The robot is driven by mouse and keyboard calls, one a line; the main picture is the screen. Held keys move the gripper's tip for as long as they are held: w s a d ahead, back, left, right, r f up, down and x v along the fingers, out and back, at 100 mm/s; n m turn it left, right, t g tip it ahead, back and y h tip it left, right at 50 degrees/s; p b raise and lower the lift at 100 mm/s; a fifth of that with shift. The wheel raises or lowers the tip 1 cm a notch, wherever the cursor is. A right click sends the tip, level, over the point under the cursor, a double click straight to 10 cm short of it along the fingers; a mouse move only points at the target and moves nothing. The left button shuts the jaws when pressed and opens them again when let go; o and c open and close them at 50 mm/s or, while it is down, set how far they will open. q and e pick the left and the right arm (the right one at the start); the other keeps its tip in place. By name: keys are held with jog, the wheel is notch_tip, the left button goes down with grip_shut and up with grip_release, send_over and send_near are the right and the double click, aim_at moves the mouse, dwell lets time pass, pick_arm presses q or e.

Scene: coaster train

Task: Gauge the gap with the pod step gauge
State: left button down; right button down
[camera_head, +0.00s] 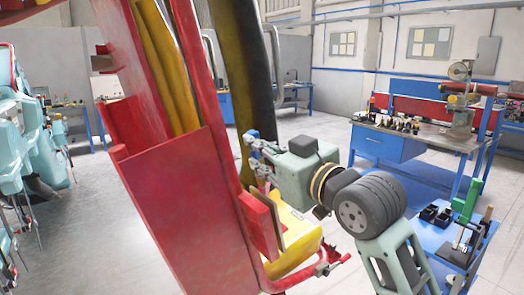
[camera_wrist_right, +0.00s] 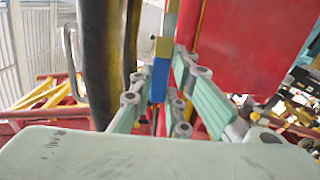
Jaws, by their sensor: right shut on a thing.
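My right gripper (camera_head: 258,152) reaches in from the right beside the tall red pod (camera_head: 185,205). It is shut on a small blue piece with a brass-coloured upper part, which I take as the pod step gauge (camera_wrist_right: 160,72). In the wrist view the gauge stands upright between the fingers, in front of the pod's red wall (camera_wrist_right: 250,40). In the head view only a small blue part of the gauge (camera_head: 252,136) shows at the fingertips. I cannot tell whether it touches the pod. The gap itself is not clear in either view. My left gripper is not in view.
A dark padded bar (camera_head: 250,70) hangs beside the pod, close to my right gripper. A yellow part (camera_head: 295,245) and a red bar lie below it. A workbench (camera_head: 415,135) stands at the back right, with a blue stand (camera_head: 440,240) nearer. Teal machinery (camera_head: 35,140) stands at left.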

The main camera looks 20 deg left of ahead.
aim_at(264, 180)
jog(key=shift+f, duration=0.35)
jog(key=shift+w+f+b, duration=0.2)
jog(key=shift+f+b, duration=0.3)
jog(key=shift+f, duration=0.2)
jog(key=shift+d+p, duration=0.1)
jog(key=shift+p, duration=0.2)
jog(key=shift+w+d+f+b, duration=0.15)
jog(key=shift+f+b, duration=0.25)
jog(key=shift+f, duration=0.45)
jog(key=shift+w+d+f+b, duration=0.15)
jog(key=shift+f+b, duration=0.3)
jog(key=shift+f, duration=0.35)
jog(key=shift+w+d+f+b, duration=0.15)
jog(key=shift+f+b, duration=0.25)
jog(key=shift+f, duration=0.45)
dwell(2.4)
jog(key=shift+a+p, duration=0.15)
jog(key=shift+p, duration=0.3)
dwell(1.3)
